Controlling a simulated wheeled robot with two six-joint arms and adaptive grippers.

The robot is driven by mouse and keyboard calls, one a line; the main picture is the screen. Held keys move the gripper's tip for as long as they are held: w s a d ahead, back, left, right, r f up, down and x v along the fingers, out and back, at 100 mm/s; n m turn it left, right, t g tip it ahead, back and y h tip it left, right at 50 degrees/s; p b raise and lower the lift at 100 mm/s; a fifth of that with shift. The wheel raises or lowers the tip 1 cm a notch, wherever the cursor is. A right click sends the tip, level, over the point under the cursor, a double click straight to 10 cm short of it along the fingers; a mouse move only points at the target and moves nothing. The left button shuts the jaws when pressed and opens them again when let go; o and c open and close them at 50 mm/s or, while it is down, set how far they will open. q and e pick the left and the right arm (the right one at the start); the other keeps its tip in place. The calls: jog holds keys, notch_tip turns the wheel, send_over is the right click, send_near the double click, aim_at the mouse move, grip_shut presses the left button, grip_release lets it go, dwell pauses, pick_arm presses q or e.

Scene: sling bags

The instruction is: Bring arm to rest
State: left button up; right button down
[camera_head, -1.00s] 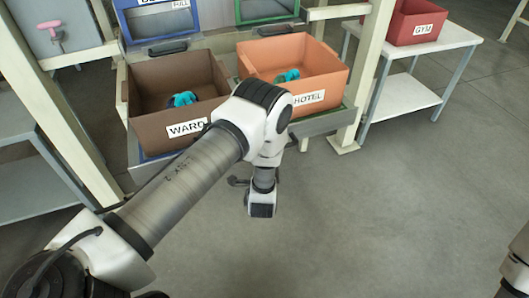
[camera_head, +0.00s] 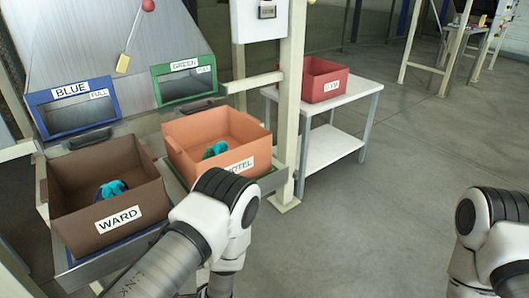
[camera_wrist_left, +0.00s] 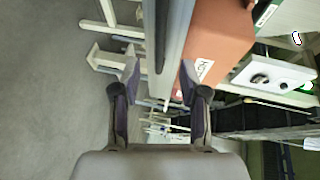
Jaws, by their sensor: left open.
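My left arm (camera_head: 205,225) comes in from the bottom of the head view, in front of the orange HOTEL crate, and covers part of its label. Its gripper is out of sight there. In the left wrist view my left gripper (camera_wrist_left: 158,82) is open with nothing between its fingertips. The grey rack edge and the orange HOTEL crate (camera_wrist_left: 222,30) lie beyond the fingers. My right arm (camera_head: 490,235) shows at the right edge of the head view; its gripper is outside the picture.
The brown WARD crate (camera_head: 85,222) and the orange HOTEL crate (camera_head: 200,130) each hold a teal bag. Blue (camera_head: 65,97) and green (camera_head: 155,92) chute frames stand behind. A red GYM crate (camera_head: 322,68) is on a white table (camera_head: 345,92). Open floor (camera_head: 390,150) lies to the right.

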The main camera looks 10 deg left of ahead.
pick_arm(q)
jog(key=s+a+f+n+g+h, duration=0.2)
jog(key=s+a+f+n+g, duration=0.1)
jog(key=s+a+f+g, duration=0.3)
jog(key=s+d+f+n+g+h, duration=0.2)
jog(key=s+d+n+g+h, duration=0.15)
jog(key=s, duration=0.75)
jog(key=s+d+f+n+g+h, duration=0.2)
jog(key=s+d+n+g, duration=0.25)
jog(key=s, duration=0.55)
notch_tip(320, 180, up, 15)
jog(key=n+p, duration=0.1)
jog(key=p, duration=1.4)
jog(key=shift+a+r, duration=0.15)
jog(key=shift+a, duration=0.05)
jog(key=shift+s, duration=0.1)
jog(key=shift+s, duration=0.1)
